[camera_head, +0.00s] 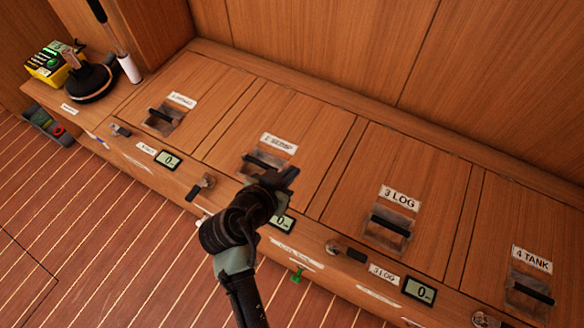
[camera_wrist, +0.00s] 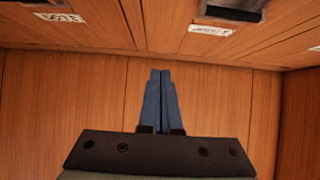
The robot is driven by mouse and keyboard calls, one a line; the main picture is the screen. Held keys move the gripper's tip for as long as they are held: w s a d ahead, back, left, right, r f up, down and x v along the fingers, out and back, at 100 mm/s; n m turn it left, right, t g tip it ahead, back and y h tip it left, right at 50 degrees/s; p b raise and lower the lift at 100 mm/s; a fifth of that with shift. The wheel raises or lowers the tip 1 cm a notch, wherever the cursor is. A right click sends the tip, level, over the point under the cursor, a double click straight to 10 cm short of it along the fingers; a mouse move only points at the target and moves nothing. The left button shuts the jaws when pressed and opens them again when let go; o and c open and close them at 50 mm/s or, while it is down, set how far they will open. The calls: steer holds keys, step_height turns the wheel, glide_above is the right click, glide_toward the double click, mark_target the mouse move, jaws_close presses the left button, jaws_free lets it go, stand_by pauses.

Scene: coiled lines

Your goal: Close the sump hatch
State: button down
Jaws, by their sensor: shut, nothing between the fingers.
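The sump hatch (camera_head: 310,130) is a wooden lid in the bench top, second from the left, with a white label (camera_head: 279,144) that seems to read 2 SUMP. It looks level with the lids beside it; a small gap cannot be told. Its dark handle (camera_head: 262,160) sits in a recess near the front edge. My gripper (camera_head: 288,177) is just right of and in front of that handle, and hides part of the lid's front. I cannot tell whether it touches. In the wrist view the blue fingers (camera_wrist: 162,72) are together and empty, with wood planks behind.
The 3 LOG lid (camera_head: 400,170) and 4 TANK lid (camera_head: 522,235) lie to the right, another lid (camera_head: 187,85) to the left. Small displays (camera_head: 167,159) and latches (camera_head: 205,184) line the front face. A yellow device (camera_head: 48,66) stands far left. Wooden walls rise behind.

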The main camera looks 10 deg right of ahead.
steer(key=shift+t+h, duration=0.5)
steer(key=shift+t, duration=0.3)
steer(key=f+b, duration=0.3)
steer(key=s+a+f+b, duration=0.1)
steer(key=f+b, duration=0.2)
steer(key=s+f+b, duration=0.1)
steer(key=f+b, duration=0.3)
steer(key=shift+s+a, duration=0.15)
steer(key=shift+a, duration=0.25)
steer(key=shift+r, duration=0.15)
